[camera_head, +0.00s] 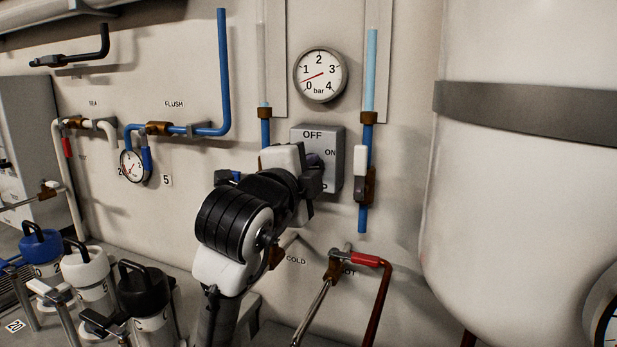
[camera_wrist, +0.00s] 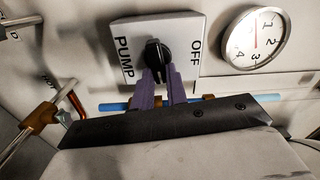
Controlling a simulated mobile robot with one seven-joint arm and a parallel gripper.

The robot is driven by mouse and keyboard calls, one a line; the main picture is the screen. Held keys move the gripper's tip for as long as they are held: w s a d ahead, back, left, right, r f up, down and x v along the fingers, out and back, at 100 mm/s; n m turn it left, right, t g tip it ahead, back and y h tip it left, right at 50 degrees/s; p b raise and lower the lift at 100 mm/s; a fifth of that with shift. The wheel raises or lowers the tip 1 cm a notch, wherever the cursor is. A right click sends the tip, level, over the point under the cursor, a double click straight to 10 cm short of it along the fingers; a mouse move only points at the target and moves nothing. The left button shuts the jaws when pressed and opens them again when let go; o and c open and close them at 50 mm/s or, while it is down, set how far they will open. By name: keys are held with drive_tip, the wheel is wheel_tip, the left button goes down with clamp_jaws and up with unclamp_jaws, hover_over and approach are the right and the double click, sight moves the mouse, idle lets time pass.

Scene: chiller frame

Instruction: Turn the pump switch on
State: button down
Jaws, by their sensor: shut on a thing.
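The pump switch box (camera_head: 334,137) is a grey box on the wall, with OFF at its top and ON at its right. My gripper (camera_head: 316,170) is in front of it, hiding its lower left part and most of the knob. In the wrist view the box (camera_wrist: 190,28) appears turned on its side, with PUMP at left and OFF at right. Its black knob (camera_wrist: 157,52) sits between the two purple fingers of my gripper (camera_wrist: 162,80), which are shut on it. I cannot tell surely which label the knob points to.
A pressure gauge (camera_head: 320,75) is above the box. A light blue pipe with a white-handled valve (camera_head: 364,160) runs close on its right. A red-handled valve (camera_head: 366,260) is below, and a large white tank (camera_head: 530,200) stands at right.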

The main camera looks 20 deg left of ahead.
drive_tip(key=shift+f+m+b, duration=0.15)
drive_tip(key=shift+m+b, duration=0.2)
drive_tip(key=shift+m, duration=0.45)
drive_tip(key=c, duration=1.4)
unclamp_jaws()
drive_tip(key=s+b, duration=0.2)
drive_tip(key=s, duration=1.2)
drive_tip(key=shift+a, duration=0.2)
